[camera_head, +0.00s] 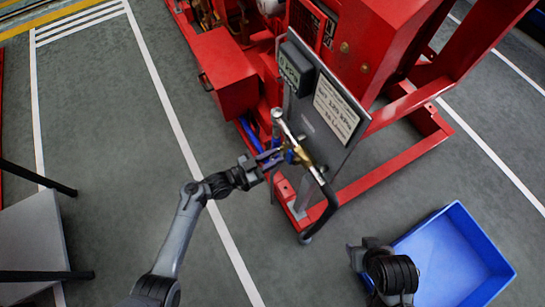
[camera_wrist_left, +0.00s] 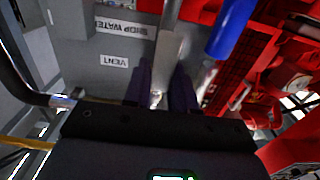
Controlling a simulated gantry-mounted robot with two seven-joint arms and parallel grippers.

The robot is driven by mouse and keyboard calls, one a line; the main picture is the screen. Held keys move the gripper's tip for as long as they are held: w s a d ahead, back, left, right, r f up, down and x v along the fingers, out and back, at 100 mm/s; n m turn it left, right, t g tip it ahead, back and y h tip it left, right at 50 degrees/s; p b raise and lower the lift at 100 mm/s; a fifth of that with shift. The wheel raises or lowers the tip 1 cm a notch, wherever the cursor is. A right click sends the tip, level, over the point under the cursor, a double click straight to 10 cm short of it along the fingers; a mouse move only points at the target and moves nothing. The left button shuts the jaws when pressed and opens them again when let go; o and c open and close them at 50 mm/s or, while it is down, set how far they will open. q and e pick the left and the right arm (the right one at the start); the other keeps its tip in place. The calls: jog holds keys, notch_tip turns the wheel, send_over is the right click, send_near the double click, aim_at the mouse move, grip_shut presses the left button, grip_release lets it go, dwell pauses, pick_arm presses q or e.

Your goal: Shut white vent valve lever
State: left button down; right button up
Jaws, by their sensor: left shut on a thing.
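The white vent valve lever (camera_wrist_left: 167,50) shows in the left wrist view as a pale flat bar running up from between my finger pads. My left gripper (camera_wrist_left: 160,88) is shut on it; the exact contact is dark. In the head view my left gripper (camera_head: 273,158) reaches from the left to the brass valve and pipework (camera_head: 297,153) in front of the grey panel (camera_head: 312,118). There the lever is too small to make out clearly. A VENT label (camera_wrist_left: 114,61) sits left of the lever in the wrist view. My right gripper (camera_head: 368,250) is at the lower right, its fingers unclear.
A red pumpset frame (camera_head: 385,155) stands behind the panel. A dark hose (camera_head: 325,215) hangs below the valve. A blue bin (camera_head: 450,255) lies on the floor at the lower right. A grey table (camera_head: 30,240) stands at the left. The floor between is clear.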

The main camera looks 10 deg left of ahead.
pick_arm(q)
jog(key=shift+a, duration=0.1)
jog(key=shift+w+a+r+m+b, duration=0.1)
jog(key=shift+w+a+m+b, duration=0.15)
jog(key=shift+m, duration=0.9)
jog(key=shift+w+a+r+m+b, duration=0.1)
jog(key=shift+w+a+m+b, duration=0.2)
jog(key=shift+m, duration=0.8)
jog(key=shift+w+a+r+m+b, duration=0.15)
jog(key=shift+w+m, duration=0.2)
jog(key=shift+m, duration=0.8)
jog(key=shift+d, duration=0.1)
jog(key=c, duration=1)
grip_release()
